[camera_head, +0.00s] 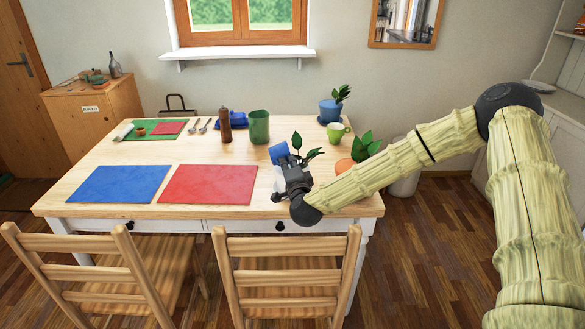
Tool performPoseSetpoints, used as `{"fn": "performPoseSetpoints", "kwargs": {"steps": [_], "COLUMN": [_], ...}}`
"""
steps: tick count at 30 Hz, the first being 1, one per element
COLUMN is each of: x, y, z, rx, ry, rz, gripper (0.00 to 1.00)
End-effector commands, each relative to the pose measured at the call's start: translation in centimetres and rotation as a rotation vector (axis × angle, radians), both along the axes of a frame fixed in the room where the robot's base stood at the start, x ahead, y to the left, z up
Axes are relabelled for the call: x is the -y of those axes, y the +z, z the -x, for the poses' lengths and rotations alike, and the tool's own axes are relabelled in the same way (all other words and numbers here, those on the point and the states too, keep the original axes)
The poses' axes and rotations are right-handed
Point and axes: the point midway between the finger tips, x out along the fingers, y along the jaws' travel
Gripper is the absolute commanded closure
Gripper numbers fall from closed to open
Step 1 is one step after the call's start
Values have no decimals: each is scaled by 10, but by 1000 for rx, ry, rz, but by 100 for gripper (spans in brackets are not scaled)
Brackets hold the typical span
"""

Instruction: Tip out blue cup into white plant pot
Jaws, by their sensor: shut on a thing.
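My gripper (287,163) is shut on the blue cup (278,151), which it holds tilted above the right part of the table. The white plant pot (279,179) shows only as a pale sliver beside and behind my gripper. Green leaves (311,154) rise just right of the cup, apparently from this pot. The cup is close to the leaves and over or beside the pot; I cannot tell which. The cup's inside and the pot's rim are hidden.
An orange pot (345,166) with a plant stands right of my gripper, near my forearm. A lime green cup (337,133), a blue pot (329,111), a green tumbler (259,127) and a brown bottle (225,127) stand behind. Red (208,184) and blue (118,184) mats lie left.

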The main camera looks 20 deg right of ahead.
Motion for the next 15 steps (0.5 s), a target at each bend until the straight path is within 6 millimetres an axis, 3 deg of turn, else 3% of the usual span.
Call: {"fn": "performPoseSetpoints", "kwargs": {"steps": [15], "x": [2], "y": [-3], "z": [0], "rx": [4], "ry": [-1], "rz": [-37], "gripper": [100]}}
